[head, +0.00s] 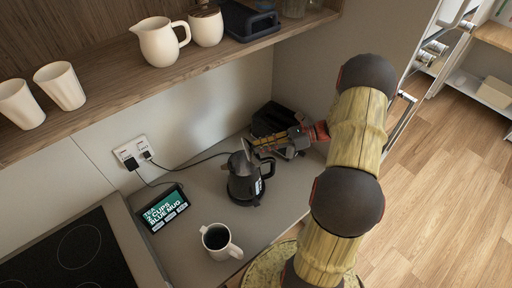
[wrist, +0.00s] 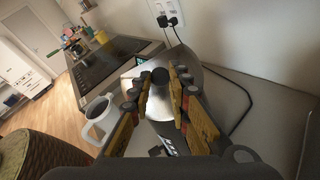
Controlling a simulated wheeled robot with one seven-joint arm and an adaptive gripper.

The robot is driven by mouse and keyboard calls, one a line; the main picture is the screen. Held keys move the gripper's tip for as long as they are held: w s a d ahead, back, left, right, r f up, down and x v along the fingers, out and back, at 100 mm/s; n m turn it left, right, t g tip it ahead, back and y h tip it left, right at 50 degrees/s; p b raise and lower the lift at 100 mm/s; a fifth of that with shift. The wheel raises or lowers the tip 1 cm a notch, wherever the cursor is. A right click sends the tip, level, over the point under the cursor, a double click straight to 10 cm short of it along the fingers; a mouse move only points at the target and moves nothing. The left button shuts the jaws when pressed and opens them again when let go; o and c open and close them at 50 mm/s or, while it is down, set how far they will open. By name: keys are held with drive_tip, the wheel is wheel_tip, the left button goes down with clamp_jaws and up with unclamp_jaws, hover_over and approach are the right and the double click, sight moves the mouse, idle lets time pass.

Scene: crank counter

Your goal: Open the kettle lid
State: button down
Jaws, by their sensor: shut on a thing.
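The dark kettle (head: 243,187) stands upright on the grey counter, its handle on the right side. Its lid (head: 246,149) shows as a light, tilted piece at the kettle's top and looks raised. My gripper (head: 262,149) reaches in from the right at lid height. In the wrist view, my gripper (wrist: 161,78) has its fingers on either side of the lid's black knob (wrist: 160,75) and is shut on it. The silver lid (wrist: 205,92) spreads behind the fingers. The fingers hide part of the lid and the kettle's opening.
A white mug (head: 219,241) with dark contents stands in front of the kettle. A small display (head: 163,208) reads "TEA 2 CUPS BLUE MUG". A black appliance (head: 272,119) stands behind my gripper. A cord runs from the wall socket (head: 131,151). A wooden shelf (head: 110,85) hangs above.

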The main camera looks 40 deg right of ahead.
drive_tip(key=shift+s+d+f+y, duration=0.15)
drive_tip(key=shift+d+y, duration=0.25)
drive_tip(key=shift+y, duration=0.1)
drive_tip(key=shift+d, duration=0.3)
drive_tip(key=shift+s+d, duration=0.1)
drive_tip(key=shift+s, duration=0.15)
drive_tip(key=shift+s+f, duration=0.1)
drive_tip(key=shift+f, duration=0.15)
